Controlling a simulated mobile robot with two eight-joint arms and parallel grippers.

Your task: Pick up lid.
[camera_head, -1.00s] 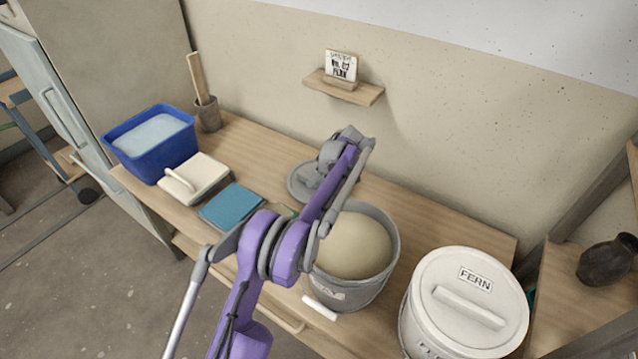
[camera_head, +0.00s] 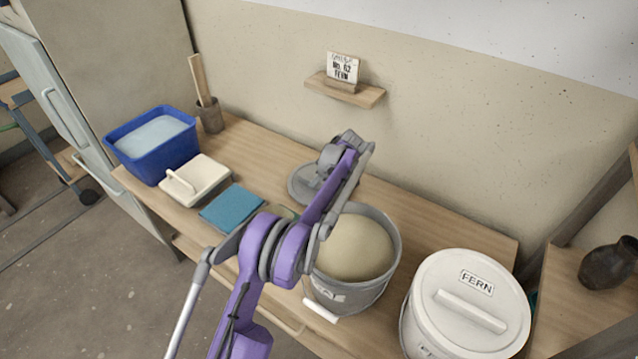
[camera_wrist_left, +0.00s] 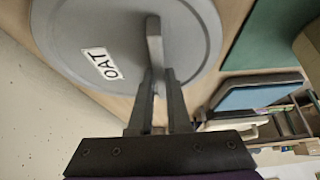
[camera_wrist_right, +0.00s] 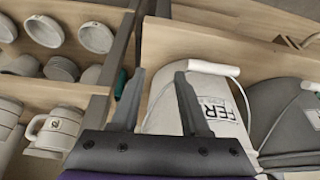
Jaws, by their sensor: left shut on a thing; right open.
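A round grey lid (camera_head: 298,186) is at the back of the table, partly covered by my left arm in the head view. In the left wrist view the lid (camera_wrist_left: 85,30) carries an OAT label and a raised bar handle (camera_wrist_left: 154,42). My left gripper (camera_wrist_left: 158,76) is shut on that handle. I cannot tell whether the lid touches the tabletop. My right gripper (camera_wrist_right: 160,75) is open and empty in the right wrist view, near the white FERN bucket (camera_wrist_right: 205,100). It is out of the head view.
An open grey bucket of beige glaze (camera_head: 354,246) stands in front of the lid. The lidded FERN bucket (camera_head: 465,305) is to its right. A blue tub (camera_head: 150,150), a white lidded dish (camera_head: 196,180) and a teal tile (camera_head: 231,207) are at left. A shelf (camera_head: 345,92) juts from the wall.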

